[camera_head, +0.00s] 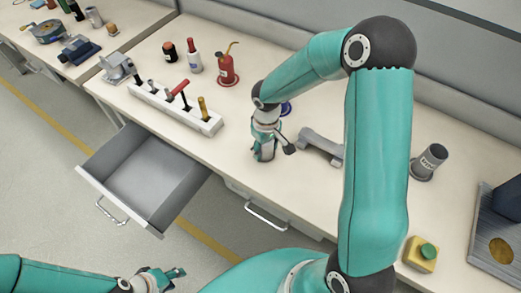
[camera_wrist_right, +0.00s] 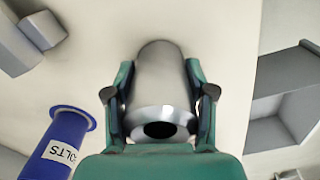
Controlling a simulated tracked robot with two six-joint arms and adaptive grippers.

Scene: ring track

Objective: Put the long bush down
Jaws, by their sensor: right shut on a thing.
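The long bush (camera_wrist_right: 159,75) is a smooth grey cylinder with a bright ring and a dark bore at its near end, seen in the right wrist view. My right gripper (camera_wrist_right: 160,98) is shut on it, one finger on each side. In the head view my right gripper (camera_head: 268,152) is low over the bench, left of the grey bracket; the bush is mostly hidden there. I cannot tell whether the bush touches the bench top. My left gripper (camera_head: 168,279) is at the bottom left, away from the bench, and its finger opening is unclear.
A white rack (camera_head: 172,108) with several tools stands left on the bench (camera_head: 235,115). An open grey drawer (camera_head: 145,180) juts out below. A blue bolts container (camera_wrist_right: 68,135) and grey bracket (camera_head: 320,146) are near the gripper. A dark grey cylinder (camera_head: 430,162) stands right.

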